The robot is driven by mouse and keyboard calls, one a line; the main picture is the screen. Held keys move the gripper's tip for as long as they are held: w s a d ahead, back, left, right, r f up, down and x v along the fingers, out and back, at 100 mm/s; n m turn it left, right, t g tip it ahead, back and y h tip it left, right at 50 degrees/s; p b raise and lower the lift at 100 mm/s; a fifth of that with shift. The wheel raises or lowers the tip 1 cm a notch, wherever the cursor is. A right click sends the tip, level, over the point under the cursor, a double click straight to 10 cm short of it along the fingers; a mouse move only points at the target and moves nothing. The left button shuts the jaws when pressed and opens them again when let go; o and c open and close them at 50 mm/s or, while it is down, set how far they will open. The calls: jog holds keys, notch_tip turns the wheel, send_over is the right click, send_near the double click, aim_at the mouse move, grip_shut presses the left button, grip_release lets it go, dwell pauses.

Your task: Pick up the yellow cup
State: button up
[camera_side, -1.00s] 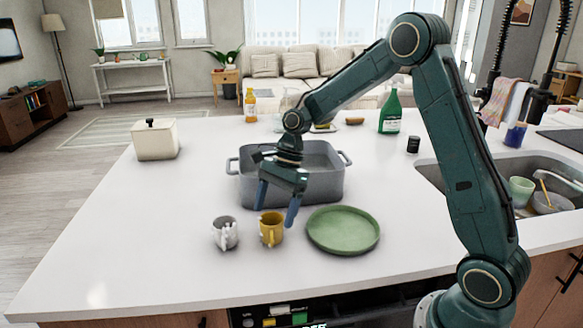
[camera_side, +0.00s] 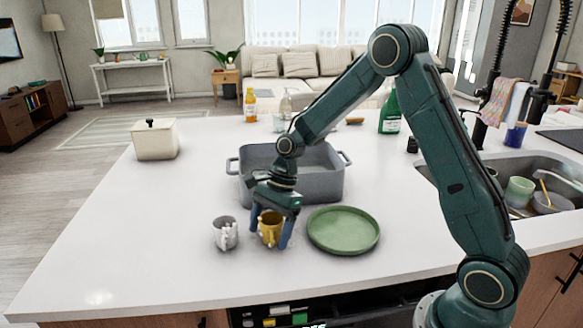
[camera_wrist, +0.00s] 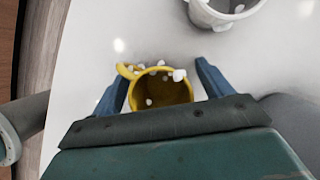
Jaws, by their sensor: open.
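The yellow cup (camera_side: 270,230) stands upright on the white counter, between the white cup and the green plate. In the wrist view the yellow cup (camera_wrist: 161,90) shows its open mouth, with its handle at the upper left and small white bits on its rim. My gripper (camera_side: 270,240) is open and lowered around the cup, one finger on each side. In the wrist view the fingers of my gripper (camera_wrist: 160,80) flank the cup, with a gap visible at the right finger; whether the left finger touches cannot be told.
A white cup (camera_side: 225,233) stands close on the left, and a green plate (camera_side: 343,231) lies close on the right. A grey roasting pan (camera_side: 318,184) is right behind the gripper. The counter (camera_side: 130,250) is clear at the left and front.

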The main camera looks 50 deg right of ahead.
dwell(0.3)
jog(key=c, duration=1.1)
jog(key=shift+r, duration=0.1)
jog(key=shift+r, duration=4.95)
